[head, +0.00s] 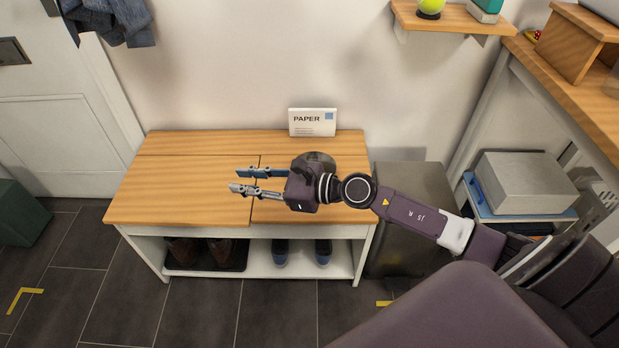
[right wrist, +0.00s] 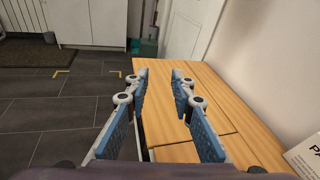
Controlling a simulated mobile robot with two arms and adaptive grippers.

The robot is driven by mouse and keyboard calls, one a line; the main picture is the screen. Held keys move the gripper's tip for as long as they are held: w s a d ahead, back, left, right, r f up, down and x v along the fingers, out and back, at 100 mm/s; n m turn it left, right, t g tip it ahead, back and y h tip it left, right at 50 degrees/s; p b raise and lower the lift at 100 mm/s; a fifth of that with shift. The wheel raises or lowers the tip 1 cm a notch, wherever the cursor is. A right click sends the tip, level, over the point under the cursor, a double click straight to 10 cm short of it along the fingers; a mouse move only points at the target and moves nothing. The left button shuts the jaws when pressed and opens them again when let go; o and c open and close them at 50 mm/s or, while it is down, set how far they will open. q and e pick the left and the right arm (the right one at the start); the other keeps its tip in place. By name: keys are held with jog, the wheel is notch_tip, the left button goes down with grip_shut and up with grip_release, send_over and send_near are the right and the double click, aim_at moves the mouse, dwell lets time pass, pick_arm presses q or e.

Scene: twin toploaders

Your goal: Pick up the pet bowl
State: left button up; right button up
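I cannot make out a pet bowl for certain in either view. A dark grey rounded shape (head: 320,158) shows just behind my right gripper's body on the bench, and I cannot tell whether it is a bowl or part of my wrist. My right gripper (head: 233,181) is over the wooden bench top (head: 180,200), pointing left. Its two blue-padded fingers are apart with nothing between them. They also show apart in the right wrist view (right wrist: 160,88), with the bench top beyond and to the right. My left gripper is not in view.
A white PAPER box (head: 313,122) stands at the bench's back edge against the wall. Shoes (head: 281,252) sit on the shelf below. A dark grey bin (head: 412,225) stands right of the bench. The bench top's left part is clear.

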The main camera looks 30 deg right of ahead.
jog(key=d+f+n+g+h, duration=0.35)
jog(key=d+f+n, duration=0.3)
jog(key=n, duration=0.25)
jog(key=d+f+n+g+h+b, duration=0.25)
jog(key=d+n+h, duration=0.45)
jog(key=d, duration=1.3)
jog(key=shift+m+t+h, duration=0.3)
jog(key=shift+m+h, duration=0.1)
jog(key=shift+h, duration=0.15)
jog(key=x, duration=0.6)
jog(key=shift+w+f+b, duration=0.1)
jog(key=shift+f+b, duration=0.3)
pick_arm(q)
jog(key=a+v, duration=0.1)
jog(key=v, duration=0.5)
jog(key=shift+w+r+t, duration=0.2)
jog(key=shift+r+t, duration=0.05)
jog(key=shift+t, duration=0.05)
pick_arm(e)
jog(key=shift+a, duration=0.1)
jog(key=shift+c, duration=0.5)
grip_shut()
